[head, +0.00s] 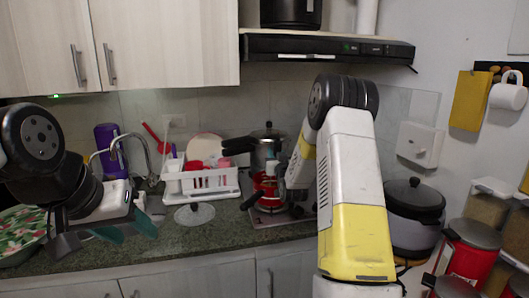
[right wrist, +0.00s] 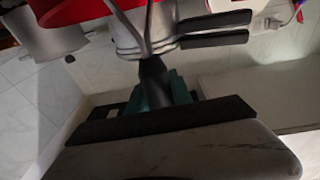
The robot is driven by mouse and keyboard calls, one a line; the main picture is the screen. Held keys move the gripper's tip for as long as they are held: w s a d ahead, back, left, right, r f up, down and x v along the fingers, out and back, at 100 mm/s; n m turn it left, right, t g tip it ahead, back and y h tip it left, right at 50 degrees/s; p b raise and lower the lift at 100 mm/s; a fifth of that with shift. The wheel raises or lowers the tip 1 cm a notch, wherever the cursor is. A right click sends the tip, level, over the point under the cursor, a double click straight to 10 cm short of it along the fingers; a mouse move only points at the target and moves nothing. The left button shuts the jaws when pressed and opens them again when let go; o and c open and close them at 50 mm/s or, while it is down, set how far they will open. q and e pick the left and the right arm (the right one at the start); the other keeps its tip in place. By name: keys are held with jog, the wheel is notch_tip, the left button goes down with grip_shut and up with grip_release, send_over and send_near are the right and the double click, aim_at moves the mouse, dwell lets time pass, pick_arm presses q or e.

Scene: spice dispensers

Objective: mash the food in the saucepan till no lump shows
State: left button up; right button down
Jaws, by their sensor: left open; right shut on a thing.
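The red saucepan (head: 265,186) stands on the hob at the back of the counter, its dark handle pointing to the lower left. The inside of the pan and the food are hidden from the head view. My right gripper (right wrist: 165,95) is shut on the black handle of a masher (right wrist: 152,78), whose metal prongs run up toward a red rim (right wrist: 85,8) at the top of the right wrist view. Whether the masher head touches the food cannot be seen. My left gripper (head: 112,232) is open and empty above the counter's left side.
A glass lid (head: 194,214) lies on the counter left of the saucepan. A white dish rack (head: 200,187) stands behind it, and a pressure cooker (head: 268,148) behind the pan. A dark-lidded cooker (head: 414,205) and red canisters (head: 470,245) crowd the right.

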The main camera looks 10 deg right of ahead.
jog(key=shift+r, duration=0.15)
notch_tip(320, 180, up, 4)
jog(key=shift+r, duration=0.15)
dwell(0.3)
jog(key=a, duration=0.3)
jog(key=shift+s+a, duration=0.15)
jog(key=shift+a, duration=0.05)
